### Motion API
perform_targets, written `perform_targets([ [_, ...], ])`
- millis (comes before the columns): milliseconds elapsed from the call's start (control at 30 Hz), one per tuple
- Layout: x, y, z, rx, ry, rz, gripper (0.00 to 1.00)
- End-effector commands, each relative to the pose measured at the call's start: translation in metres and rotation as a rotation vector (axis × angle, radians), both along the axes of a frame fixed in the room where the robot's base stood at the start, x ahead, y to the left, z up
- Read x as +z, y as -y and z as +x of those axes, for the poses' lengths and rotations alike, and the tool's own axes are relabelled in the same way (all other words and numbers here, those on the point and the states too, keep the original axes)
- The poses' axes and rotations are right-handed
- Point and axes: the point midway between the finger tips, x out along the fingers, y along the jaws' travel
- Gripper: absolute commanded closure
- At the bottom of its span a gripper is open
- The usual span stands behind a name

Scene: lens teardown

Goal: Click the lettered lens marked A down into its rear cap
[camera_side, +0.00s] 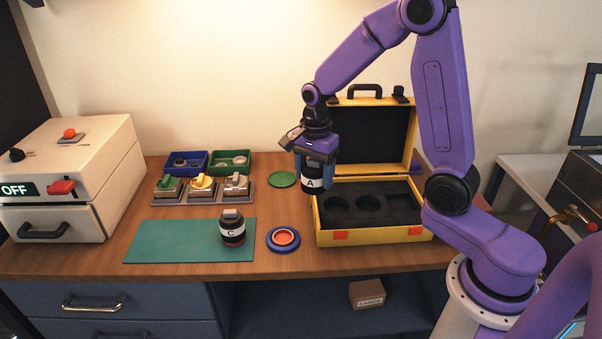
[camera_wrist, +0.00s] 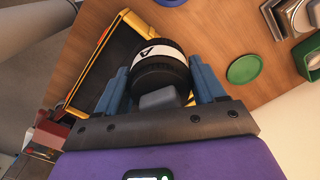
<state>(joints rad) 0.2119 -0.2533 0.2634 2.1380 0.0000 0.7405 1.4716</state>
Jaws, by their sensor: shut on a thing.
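Lens A (camera_side: 312,184), a black cylinder with a white band lettered A, is held upright in my gripper (camera_side: 314,168). My gripper is shut on it, with a blue finger on each side. In the wrist view lens A (camera_wrist: 160,62) sits between the fingers, its letter on the far side. It hangs above the left edge of the yellow case. A round blue piece with a red and white centre (camera_side: 283,239), which looks like the rear cap, lies on the table, below and left of the lens and apart from it.
Lens C (camera_side: 232,228) stands on the green mat (camera_side: 165,241). The open yellow case (camera_side: 376,238) with round foam pockets is at right. A green disc (camera_side: 282,180) lies left of the gripper. Switches and small bins (camera_side: 187,163) stand behind the mat.

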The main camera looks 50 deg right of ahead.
Motion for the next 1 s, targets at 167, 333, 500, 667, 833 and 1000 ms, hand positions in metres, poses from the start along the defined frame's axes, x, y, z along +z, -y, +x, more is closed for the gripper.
perform_targets([
  [167,0.008,-0.001,-0.014,0.0,0.003,0.0,0.61],
  [333,0.005,-0.009,-0.015,0.002,0.001,0.0,0.61],
  [500,-0.012,-0.04,0.002,0.005,-0.003,0.002,0.61],
  [667,-0.03,-0.07,0.015,0.004,-0.002,0.003,0.61],
  [833,-0.042,-0.088,0.022,0.002,-0.002,0.004,0.61],
  [1000,-0.049,-0.091,0.024,0.0,0.0,0.004,0.61],
])
